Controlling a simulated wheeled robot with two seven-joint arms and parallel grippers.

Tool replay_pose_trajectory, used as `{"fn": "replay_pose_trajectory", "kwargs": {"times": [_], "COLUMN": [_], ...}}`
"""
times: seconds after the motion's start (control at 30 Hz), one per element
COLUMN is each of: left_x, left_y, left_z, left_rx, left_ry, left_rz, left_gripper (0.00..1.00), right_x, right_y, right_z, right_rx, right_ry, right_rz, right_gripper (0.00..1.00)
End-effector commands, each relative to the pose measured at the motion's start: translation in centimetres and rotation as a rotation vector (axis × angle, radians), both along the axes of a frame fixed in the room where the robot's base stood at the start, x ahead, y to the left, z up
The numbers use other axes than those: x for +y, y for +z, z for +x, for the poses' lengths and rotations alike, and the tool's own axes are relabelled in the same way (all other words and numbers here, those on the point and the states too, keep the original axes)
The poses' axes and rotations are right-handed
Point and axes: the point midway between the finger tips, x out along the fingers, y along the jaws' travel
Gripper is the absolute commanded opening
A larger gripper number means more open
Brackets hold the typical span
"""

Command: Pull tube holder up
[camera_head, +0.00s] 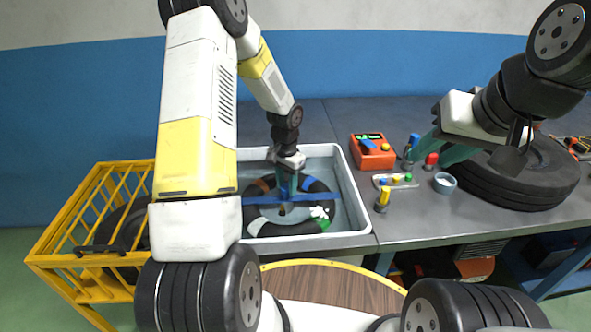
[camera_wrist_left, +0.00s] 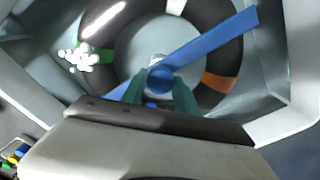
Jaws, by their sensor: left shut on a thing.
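The tube holder, a blue bar (camera_head: 317,198), lies across the black inner tube (camera_head: 262,226), which has orange and green bands. The tube is in a white tub of water (camera_head: 362,205). In the left wrist view the bar (camera_wrist_left: 215,45) crosses the tube (camera_wrist_left: 228,60) on a slant. My left gripper (camera_head: 286,192) reaches down into the tub and is shut on the bar's middle; its teal fingers also show in the left wrist view (camera_wrist_left: 160,88). My right gripper (camera_head: 432,152) is above the table at the right, its teal fingers apart and empty.
White bubbles (camera_head: 319,213) sit on the tube's right side. A red device (camera_head: 371,151), small colored bottles (camera_head: 382,200) and a cup (camera_head: 444,183) stand right of the tub. A tire (camera_head: 525,180) lies farther right. A yellow cage (camera_head: 75,240) stands at the left.

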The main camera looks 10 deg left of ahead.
Motion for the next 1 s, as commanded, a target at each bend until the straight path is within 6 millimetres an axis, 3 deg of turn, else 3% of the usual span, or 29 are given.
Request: {"fn": "replay_pose_trajectory", "kwargs": {"times": [0.4,0.77,0.8,0.9,1.0], "left_x": [0.1,0.1,0.1,0.1,0.1], "left_y": [7.5,8.2,8.2,8.1,8.0], "left_z": [0.1,0.1,0.1,0.0,0.0], "left_rx": [-0.002,-0.001,-0.002,-0.001,-0.001], "left_ry": [0.002,0.000,0.000,0.000,0.000], "left_rz": [0.002,0.003,0.002,0.002,0.002], "left_gripper": [0.00,0.00,0.43,0.58,0.58], "right_x": [0.0,0.0,0.0,0.0,0.0], "right_y": [0.0,0.0,0.0,0.0,0.0], "right_z": [0.0,0.0,0.0,0.0,0.0], "right_rx": [0.000,0.000,0.000,-0.001,0.000], "right_ry": [0.000,0.000,0.000,0.000,0.000], "right_rz": [0.000,0.000,0.000,0.000,0.000], "right_gripper": [0.36,0.36,0.36,0.36,0.36]}}
